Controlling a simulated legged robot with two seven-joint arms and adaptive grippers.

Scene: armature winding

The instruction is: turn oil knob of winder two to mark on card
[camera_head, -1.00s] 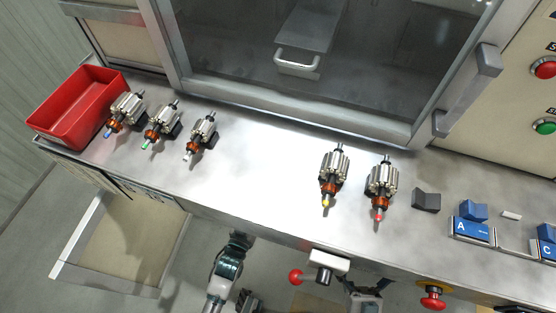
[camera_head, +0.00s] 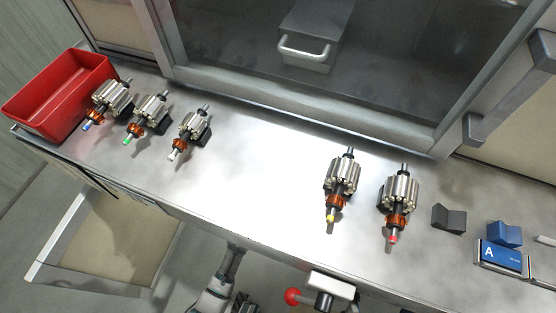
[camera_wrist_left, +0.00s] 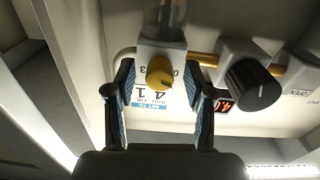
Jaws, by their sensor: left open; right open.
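In the left wrist view the yellow knob (camera_wrist_left: 160,73) sits on a pale block below a clear cylinder (camera_wrist_left: 166,17), with numbers printed around it. A white card (camera_wrist_left: 150,97) with large figures and a blue strip is just below the knob. My left gripper (camera_wrist_left: 158,76) is open, one finger on each side of the knob; whether they touch it is unclear. In the head view a grey arm (camera_head: 222,280) of mine reaches the bench's front edge; its fingers do not show. Only a little of my right gripper (camera_head: 366,309) shows at the bottom edge, open.
A black knob (camera_wrist_left: 252,85) and a red display (camera_wrist_left: 222,105) are right of the yellow knob.

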